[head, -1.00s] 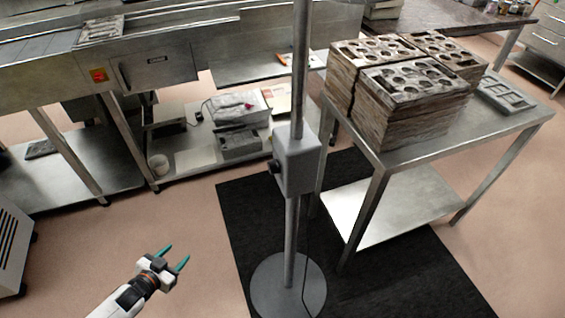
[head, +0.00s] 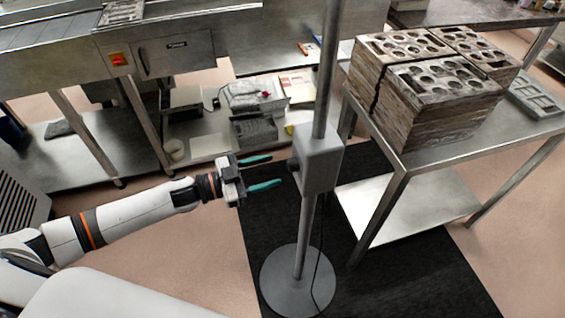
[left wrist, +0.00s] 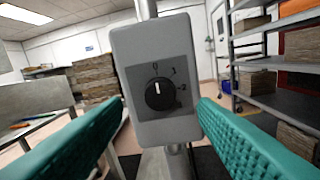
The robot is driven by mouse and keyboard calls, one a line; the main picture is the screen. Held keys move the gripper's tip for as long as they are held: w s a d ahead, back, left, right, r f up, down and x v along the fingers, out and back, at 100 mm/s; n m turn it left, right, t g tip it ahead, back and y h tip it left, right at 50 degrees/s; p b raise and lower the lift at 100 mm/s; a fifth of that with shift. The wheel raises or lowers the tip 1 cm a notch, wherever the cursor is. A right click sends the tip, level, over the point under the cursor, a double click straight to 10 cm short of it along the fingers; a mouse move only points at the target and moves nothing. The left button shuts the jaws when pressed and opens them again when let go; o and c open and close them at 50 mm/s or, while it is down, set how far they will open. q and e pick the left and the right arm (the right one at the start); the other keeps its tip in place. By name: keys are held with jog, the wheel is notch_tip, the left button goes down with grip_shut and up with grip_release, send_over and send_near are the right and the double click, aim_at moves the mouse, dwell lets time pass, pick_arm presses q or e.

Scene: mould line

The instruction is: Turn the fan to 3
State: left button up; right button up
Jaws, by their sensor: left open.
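The fan's grey control box (head: 320,158) sits on a metal pole that rises from a round base (head: 298,280). Its black knob (head: 292,165) faces left, toward my left gripper (head: 275,170). That gripper is open and empty, its two teal fingers pointing at the knob with a small gap. In the left wrist view the knob (left wrist: 160,93) is centred between the fingers on the box face (left wrist: 125,50). Its white mark points up, at the 0. Numbers run clockwise down the right side; the lowest is hard to read. The fan's head is out of view.
A steel table (head: 400,185) with stacked moulds (head: 435,110) stands close behind the pole at right. A steel bench with a red switch (head: 118,59) is at back left. A black mat (head: 390,275) lies under the pole, and a cord hangs beside it.

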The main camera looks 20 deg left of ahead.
aim_at(288, 166)
pick_arm(q)
jog(key=shift+p+x, duration=0.35)
jog(key=shift+x, duration=1.85)
jog(key=c, duration=1)
jog(key=shift+o, duration=0.2)
